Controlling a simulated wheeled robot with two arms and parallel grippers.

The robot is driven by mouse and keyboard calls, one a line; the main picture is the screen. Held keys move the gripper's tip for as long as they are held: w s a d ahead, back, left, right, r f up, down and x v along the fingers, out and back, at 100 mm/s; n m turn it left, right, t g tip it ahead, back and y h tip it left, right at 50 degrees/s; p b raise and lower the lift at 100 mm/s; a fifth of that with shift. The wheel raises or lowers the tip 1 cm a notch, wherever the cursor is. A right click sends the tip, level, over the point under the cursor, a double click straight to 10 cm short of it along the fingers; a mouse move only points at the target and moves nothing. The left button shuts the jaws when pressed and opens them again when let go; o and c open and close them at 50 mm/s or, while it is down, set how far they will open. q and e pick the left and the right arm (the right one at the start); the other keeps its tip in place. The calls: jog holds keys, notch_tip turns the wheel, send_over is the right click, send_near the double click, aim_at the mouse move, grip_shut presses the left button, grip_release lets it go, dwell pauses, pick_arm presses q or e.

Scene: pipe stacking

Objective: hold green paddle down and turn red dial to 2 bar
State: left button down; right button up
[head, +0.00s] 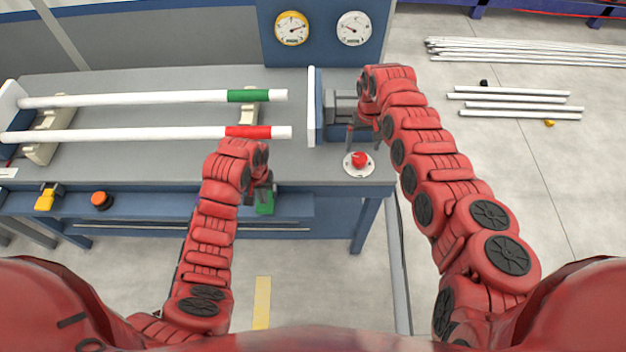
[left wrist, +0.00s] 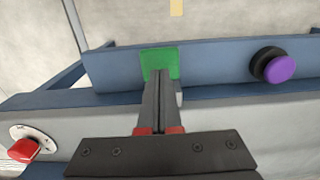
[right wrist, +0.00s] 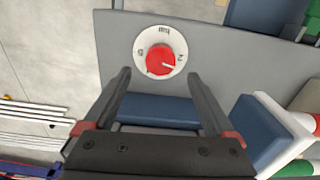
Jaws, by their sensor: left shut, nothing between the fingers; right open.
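The green paddle (head: 265,203) is on the blue front rail of the bench; it also shows in the left wrist view (left wrist: 158,62). My left gripper (head: 266,190) is shut and empty. Its fingertips overlap the paddle's lower part in the left wrist view; I cannot tell whether they touch. The red dial (head: 359,159) sits on a round white plate at the bench's front right corner. In the right wrist view the dial (right wrist: 160,59) has a white mark pointing right and slightly down. My right gripper (head: 363,138) is open, its fingers apart on either side below the dial, holding nothing.
A yellow-rimmed gauge (head: 292,28) and a white gauge (head: 354,28) hang on the blue back panel. Two white pipes, with a green band (head: 248,96) and a red band (head: 248,132), lie across the bench. An orange button (head: 101,200) and yellow pedal (head: 47,198) are at the front left.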

aim_at(360, 157)
jog(key=m, duration=0.7)
jog(key=shift+s, duration=0.1)
jog(key=m, duration=0.5)
jog(key=shift+f, duration=0.1)
jog(key=shift+f, duration=2)
jog(key=shift+r, duration=0.15)
